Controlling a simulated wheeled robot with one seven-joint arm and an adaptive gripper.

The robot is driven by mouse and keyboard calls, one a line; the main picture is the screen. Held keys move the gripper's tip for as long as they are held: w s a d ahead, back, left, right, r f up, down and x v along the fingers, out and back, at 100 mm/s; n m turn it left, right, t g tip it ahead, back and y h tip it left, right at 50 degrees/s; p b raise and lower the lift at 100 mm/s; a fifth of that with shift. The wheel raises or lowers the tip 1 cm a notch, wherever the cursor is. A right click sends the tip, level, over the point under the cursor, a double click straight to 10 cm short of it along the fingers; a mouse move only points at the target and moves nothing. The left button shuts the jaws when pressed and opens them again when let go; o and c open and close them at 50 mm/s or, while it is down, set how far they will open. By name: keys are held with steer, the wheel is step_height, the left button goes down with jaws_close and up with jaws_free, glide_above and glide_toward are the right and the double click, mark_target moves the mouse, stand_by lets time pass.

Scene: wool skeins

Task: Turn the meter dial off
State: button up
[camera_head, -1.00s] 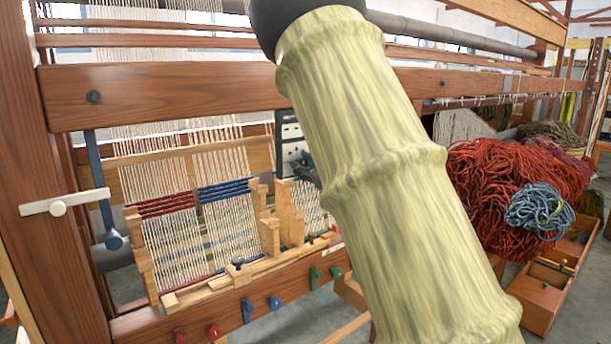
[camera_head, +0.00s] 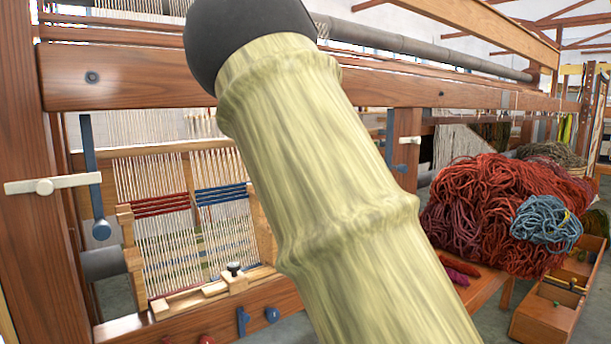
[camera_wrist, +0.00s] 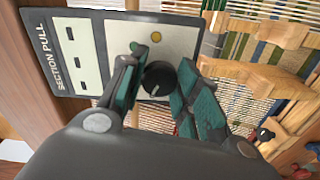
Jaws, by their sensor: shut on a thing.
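The meter is a light panel (camera_wrist: 84,58) in a dark frame marked "SECTION PULL", seen in the wrist view. Its dial (camera_wrist: 156,80) is a round black knob with a pale pointer line, on the panel's lower right part. My gripper (camera_wrist: 160,74) has its teal-padded fingers on either side of the dial and is shut on it. The fingers hide parts of the panel around the knob. A small yellow round spot (camera_wrist: 156,37) shows above the dial. In the head view my arm hides the meter, the dial and my gripper.
A wooden loom frame (camera_head: 150,90) spans the head view, with small woven frames (camera_head: 190,225) below it. A red wool heap (camera_head: 480,205) and a blue-grey skein (camera_head: 545,220) lie at right, above an open wooden box (camera_head: 545,320). In the wrist view, wooden loom parts (camera_wrist: 265,75) stand close at right.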

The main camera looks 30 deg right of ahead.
steer(key=shift+f+n+b, duration=0.4)
steer(key=shift+n+b, duration=0.55)
steer(key=shift+n, duration=0.15)
steer(key=shift+r, duration=0.15)
steer(key=o, duration=1.1)
steer(key=shift+d, duration=0.15)
steer(key=shift+c, duration=0.2)
steer(key=shift+r, duration=0.15)
steer(key=s, duration=1.2)
steer(key=shift+d, duration=0.4)
